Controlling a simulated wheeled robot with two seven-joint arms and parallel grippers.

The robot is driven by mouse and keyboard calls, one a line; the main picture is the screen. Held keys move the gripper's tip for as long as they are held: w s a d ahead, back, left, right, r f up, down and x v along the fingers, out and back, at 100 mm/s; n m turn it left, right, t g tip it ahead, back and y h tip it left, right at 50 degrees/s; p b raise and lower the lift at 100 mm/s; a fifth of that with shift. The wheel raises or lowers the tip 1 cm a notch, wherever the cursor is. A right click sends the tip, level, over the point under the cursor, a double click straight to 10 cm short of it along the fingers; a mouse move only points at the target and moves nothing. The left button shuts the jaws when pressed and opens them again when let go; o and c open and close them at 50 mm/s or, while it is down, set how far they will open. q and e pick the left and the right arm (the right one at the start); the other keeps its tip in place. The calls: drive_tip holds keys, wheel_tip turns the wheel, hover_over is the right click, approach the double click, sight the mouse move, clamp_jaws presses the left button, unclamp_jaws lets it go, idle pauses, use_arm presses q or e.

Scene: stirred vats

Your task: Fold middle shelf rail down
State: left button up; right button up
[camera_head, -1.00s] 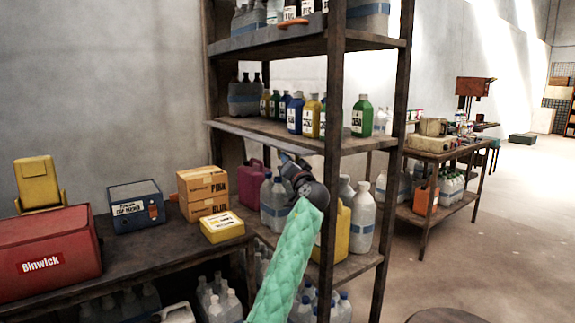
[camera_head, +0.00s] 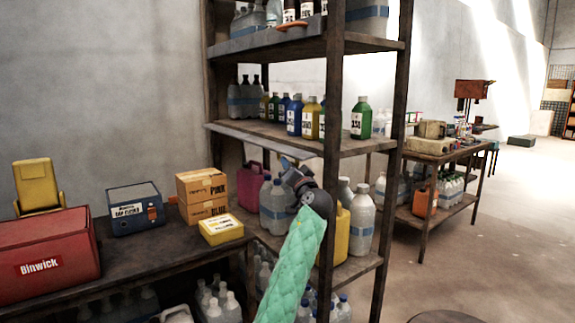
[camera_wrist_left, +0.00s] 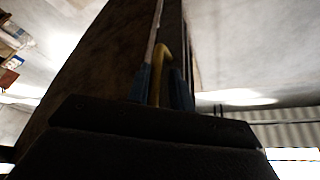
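The middle shelf rail is a pale grey strip (camera_head: 250,134) along the front edge of the middle shelf (camera_head: 262,127), below the bottles. My left gripper (camera_head: 288,164) is just under the right part of this rail, close to the front post; its fingertips are small and partly hidden in the head view. In the left wrist view, its two blue fingers (camera_wrist_left: 163,88) stand on either side of a yellow hooked piece (camera_wrist_left: 162,58), under a dark brown board. I cannot tell whether they clamp it. My right gripper is out of view.
Bottles (camera_head: 308,118) stand on the middle shelf behind the rail. Large jugs (camera_head: 272,200) stand on the shelf below, around my left arm. The rack's front post (camera_head: 331,110) is close to the gripper. A bench with boxes (camera_head: 202,187) is at left.

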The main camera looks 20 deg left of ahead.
use_arm(q)
drive_tip(key=v, duration=0.5)
drive_tip(key=shift+s+d+f, duration=0.2)
drive_tip(key=shift+s+f, duration=0.05)
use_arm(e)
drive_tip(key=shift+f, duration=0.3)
